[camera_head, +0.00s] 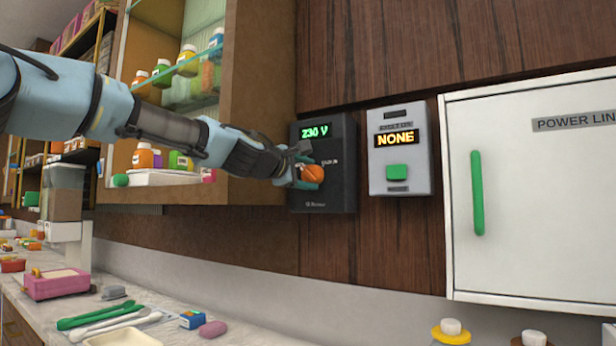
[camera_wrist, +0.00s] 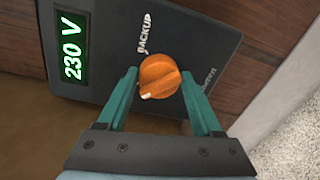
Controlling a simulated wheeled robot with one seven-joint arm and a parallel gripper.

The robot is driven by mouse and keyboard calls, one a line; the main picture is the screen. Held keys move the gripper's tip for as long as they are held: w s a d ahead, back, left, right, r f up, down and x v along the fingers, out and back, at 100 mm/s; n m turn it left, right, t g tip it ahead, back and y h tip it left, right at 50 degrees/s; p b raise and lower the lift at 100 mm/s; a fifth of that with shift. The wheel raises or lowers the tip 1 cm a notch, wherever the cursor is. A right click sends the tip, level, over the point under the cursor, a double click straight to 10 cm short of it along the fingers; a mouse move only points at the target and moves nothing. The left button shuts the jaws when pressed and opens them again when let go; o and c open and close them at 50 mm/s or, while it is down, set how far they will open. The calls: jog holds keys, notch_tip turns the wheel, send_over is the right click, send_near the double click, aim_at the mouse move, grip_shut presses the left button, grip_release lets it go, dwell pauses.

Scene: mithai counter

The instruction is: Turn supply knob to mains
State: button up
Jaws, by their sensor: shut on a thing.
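The orange supply knob (camera_head: 313,174) is on a black wall panel (camera_head: 325,200) with a green "230 V" display (camera_head: 316,131). My gripper (camera_head: 299,171) reaches it from the left. In the wrist view its two green fingers (camera_wrist: 160,80) are shut on the sides of the knob (camera_wrist: 160,70). The knob's white mark (camera_wrist: 147,95) points to the lower left of that view. A "BACKUP" label (camera_wrist: 148,33) is printed above the knob there. I cannot read a "mains" label.
A grey box (camera_head: 400,150) reading "NONE" with a green button (camera_head: 400,172) is right of the panel. Further right is a white cabinet door (camera_head: 550,200) with a green handle (camera_head: 477,193). A wooden shelf unit (camera_head: 252,100) with jars is close on the left. A cluttered counter (camera_head: 250,325) lies below.

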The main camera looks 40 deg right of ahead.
jog(key=shift+r, duration=0.15)
jog(key=o, duration=1.3)
jog(key=shift+o, duration=0.2)
jog(key=shift+b+v, duration=1.7)
jog(key=shift+v, duration=0.9)
jog(key=shift+w+a+f+b, duration=0.1)
jog(key=shift+a+f+b, duration=0.15)
jog(key=shift+f+b, duration=0.4)
jog(key=shift+b, duration=0.75)
jog(key=b, duration=1.1)
send_near(307, 177)
jog(key=shift+a+r, duration=0.35)
jog(key=shift+r, duration=0.2)
